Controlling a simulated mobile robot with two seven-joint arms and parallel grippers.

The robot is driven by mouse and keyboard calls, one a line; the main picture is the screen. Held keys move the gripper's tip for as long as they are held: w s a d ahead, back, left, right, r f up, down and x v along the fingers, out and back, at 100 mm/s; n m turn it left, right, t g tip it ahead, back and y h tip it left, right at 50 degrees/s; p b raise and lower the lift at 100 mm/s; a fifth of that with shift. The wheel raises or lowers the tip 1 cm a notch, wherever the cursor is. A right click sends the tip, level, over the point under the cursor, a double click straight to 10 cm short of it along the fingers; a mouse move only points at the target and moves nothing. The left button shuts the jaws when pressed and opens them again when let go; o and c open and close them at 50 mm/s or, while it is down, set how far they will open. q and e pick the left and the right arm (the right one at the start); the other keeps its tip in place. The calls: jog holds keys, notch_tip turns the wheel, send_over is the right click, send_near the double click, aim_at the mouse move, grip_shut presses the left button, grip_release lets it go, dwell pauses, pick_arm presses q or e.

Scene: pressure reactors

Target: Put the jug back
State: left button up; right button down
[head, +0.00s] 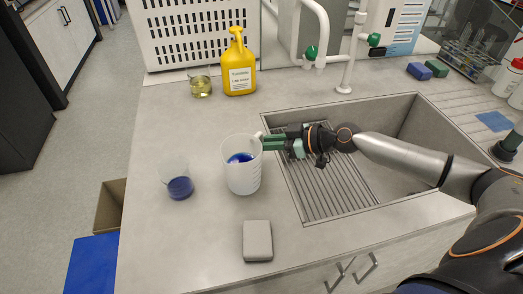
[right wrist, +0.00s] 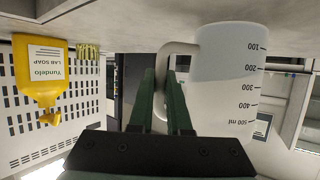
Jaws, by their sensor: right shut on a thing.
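The white jug (head: 243,178) with a blue content stands upright on the counter, left of the sink; I cannot tell whether its base touches the counter. Its handle points right, toward the sink. My right gripper (head: 264,143) comes in over the sink and is shut on the handle. In the right wrist view, which is upside down, the jug (right wrist: 228,85) shows volume marks up to 500 ml. Its handle (right wrist: 175,48) lies between the fingers of my right gripper (right wrist: 168,85). My left gripper is not in view.
A glass with dark blue liquid (head: 179,187) stands left of the jug, and a grey block (head: 257,240) lies in front. The sink (head: 385,190) is at right. Counter between them is clear.

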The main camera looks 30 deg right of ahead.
jog(key=shift+f, duration=0.25)
jog(key=shift+f, duration=0.1)
jog(key=shift+f+b, duration=0.2)
jog(key=shift+b, duration=0.1)
jog(key=c, duration=0.9)
grip_release()
jog(key=shift+o, duration=0.2)
